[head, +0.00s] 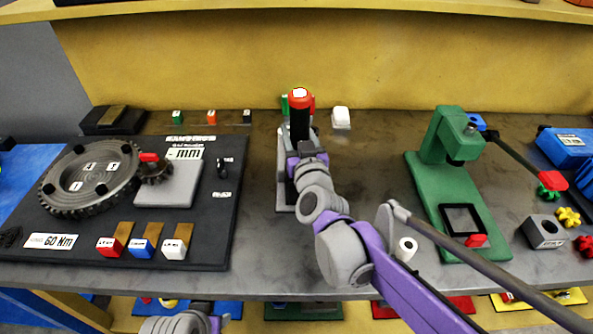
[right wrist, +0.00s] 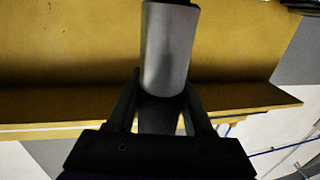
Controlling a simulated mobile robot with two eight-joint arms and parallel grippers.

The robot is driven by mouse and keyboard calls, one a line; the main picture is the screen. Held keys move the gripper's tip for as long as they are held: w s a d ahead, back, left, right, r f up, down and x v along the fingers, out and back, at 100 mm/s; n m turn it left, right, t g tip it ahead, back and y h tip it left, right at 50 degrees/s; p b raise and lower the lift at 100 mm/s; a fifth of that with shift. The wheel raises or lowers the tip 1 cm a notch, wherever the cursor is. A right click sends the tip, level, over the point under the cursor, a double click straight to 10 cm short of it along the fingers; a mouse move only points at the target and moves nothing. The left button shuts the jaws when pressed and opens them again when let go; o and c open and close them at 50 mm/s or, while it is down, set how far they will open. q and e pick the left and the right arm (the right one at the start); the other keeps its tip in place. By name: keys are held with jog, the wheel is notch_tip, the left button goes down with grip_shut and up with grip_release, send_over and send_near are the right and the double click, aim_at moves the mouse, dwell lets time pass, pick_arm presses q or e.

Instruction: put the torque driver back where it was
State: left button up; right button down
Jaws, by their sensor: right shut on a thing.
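A tool with a red-orange cap and black body (head: 301,117), which looks like the torque driver, stands roughly upright near the back middle of the bench. My right gripper (head: 304,150) is at its lower part, and the arm hides much of it. In the right wrist view, my right gripper's fingers (right wrist: 160,118) are shut around a dark section, with a grey cylinder (right wrist: 170,48) extending beyond them. A grey stand (head: 283,190) is behind and below my right wrist, mostly hidden. I cannot tell whether the tool touches it. Only a piece of my left arm shows at the bottom edge.
A black board (head: 215,235) with a large gear (head: 90,178) and several coloured blocks lies left. A green press (head: 440,165) stands right, with a grey block (head: 545,232) beside it. A white cube (head: 341,117) sits behind.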

jog(key=f, duration=0.3)
jog(key=shift+s, duration=0.2)
jog(key=shift+f+b, duration=0.7)
jog(key=shift+f, duration=1.6)
jog(key=c, duration=0.8)
grip_release()
jog(key=shift+f, duration=0.2)
jog(key=o, duration=0.5)
jog(key=shift+r, duration=0.25)
jog(key=s, duration=0.4)
jog(key=s+d, duration=0.1)
jog(key=s, duration=0.2)
jog(key=s+d+p, duration=0.1)
jog(key=s, duration=0.3)
jog(key=shift+s+d, duration=0.2)
jog(key=shift+s, duration=0.15)
